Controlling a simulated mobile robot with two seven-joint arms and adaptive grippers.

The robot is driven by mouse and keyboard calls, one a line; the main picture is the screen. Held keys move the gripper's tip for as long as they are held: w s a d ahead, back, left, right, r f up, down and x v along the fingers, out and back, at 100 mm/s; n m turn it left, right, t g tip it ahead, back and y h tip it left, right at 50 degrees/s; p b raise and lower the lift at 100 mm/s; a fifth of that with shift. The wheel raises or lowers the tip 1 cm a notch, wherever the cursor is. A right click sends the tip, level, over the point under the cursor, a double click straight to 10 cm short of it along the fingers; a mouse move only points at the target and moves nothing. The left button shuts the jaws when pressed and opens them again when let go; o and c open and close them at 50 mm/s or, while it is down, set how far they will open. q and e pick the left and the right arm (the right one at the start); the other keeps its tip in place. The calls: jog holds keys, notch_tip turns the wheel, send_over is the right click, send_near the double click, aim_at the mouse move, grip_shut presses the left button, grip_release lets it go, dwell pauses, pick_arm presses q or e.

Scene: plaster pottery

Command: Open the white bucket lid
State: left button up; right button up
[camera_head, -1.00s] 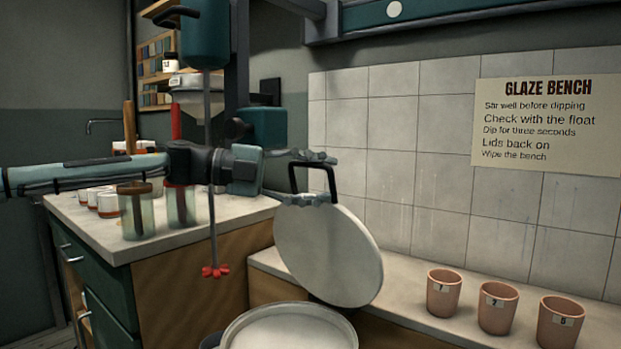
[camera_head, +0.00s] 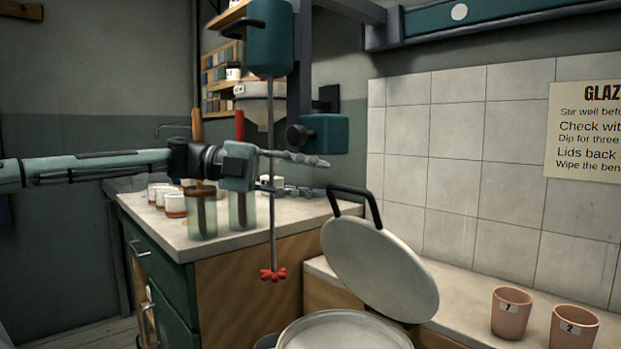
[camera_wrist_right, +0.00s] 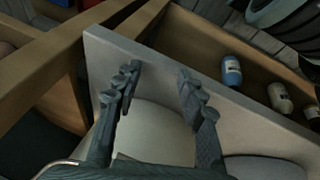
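The white lid (camera_head: 380,270) stands tilted steeply above the back edge of the white bucket (camera_head: 292,326) in the head view, uncovering its pale contents. The lid's black handle (camera_head: 355,192) points up. My left gripper (camera_head: 328,176) is open and empty. Its fingertips are just left of the handle, which no longer lies between them. My right gripper (camera_wrist_right: 158,76) is open and empty in the right wrist view. It is over a pale rounded surface that I cannot identify, and it is out of the head view. The bucket's lower part is cut off by the frame.
A stirrer with a red propeller (camera_head: 272,274) hangs left of the bucket. Glass jars with tools (camera_head: 238,208) and small cups stand on the left counter. Pink pots (camera_head: 511,312) stand on the right ledge. Bottles (camera_wrist_right: 231,70) lie in the right wrist view.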

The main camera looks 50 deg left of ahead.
pick_arm(q)
jog(key=shift+s+r, duration=0.1)
jog(key=s+a+r+p, duration=0.2)
jog(key=s+a+r, duration=0.1)
jog(key=a+r, duration=0.2)
jog(key=shift+s+a, duration=0.25)
jog(key=shift+a, duration=0.45)
dwell(0.5)
dwell(0.4)
dwell(0.5)
